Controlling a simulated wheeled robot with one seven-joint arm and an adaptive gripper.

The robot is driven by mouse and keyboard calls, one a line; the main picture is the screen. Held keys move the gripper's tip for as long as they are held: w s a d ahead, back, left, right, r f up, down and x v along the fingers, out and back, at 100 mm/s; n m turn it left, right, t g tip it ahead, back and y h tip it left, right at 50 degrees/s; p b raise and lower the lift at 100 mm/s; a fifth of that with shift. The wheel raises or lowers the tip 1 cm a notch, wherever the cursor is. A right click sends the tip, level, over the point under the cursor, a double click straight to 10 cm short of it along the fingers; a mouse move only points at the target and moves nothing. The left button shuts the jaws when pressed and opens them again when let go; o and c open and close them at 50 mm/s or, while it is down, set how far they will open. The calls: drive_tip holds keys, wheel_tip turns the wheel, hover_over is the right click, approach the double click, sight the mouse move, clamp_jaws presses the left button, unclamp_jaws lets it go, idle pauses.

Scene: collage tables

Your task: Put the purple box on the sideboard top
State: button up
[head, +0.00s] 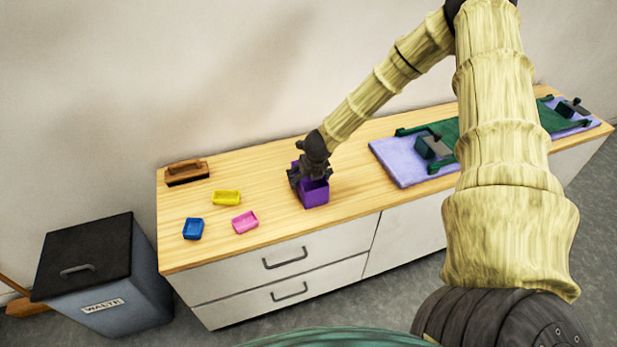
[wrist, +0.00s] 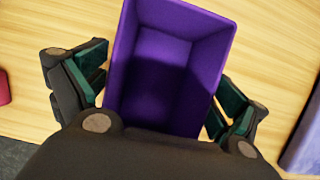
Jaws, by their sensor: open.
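The purple box (head: 314,194) is open-topped and stands upright on the wooden sideboard top (head: 350,178), near its front edge. In the wrist view the purple box (wrist: 165,70) looks empty inside and fills the middle. My gripper (head: 308,175) is right at the box, coming down from above. In the wrist view my gripper's fingers (wrist: 160,95) are open, one on each side of the box. Small gaps seem to show between the pads and the box walls. The lower part of the box is hidden by my gripper's body in the wrist view.
Yellow (head: 226,197), blue (head: 193,229) and pink (head: 245,222) small trays lie left of the box. A brown brush-like block (head: 186,172) lies at the back left. A lilac mat (head: 392,163) with green items lies right. A waste bin (head: 110,270) stands left of the sideboard.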

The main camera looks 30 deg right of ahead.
drive_tip(key=shift+r, duration=0.15)
drive_tip(key=d+v, duration=0.1)
drive_tip(key=v, duration=1)
drive_tip(key=shift+s+a+r, duration=0.2)
drive_tip(key=shift+a+r, duration=0.2)
drive_tip(key=shift+a, duration=0.1)
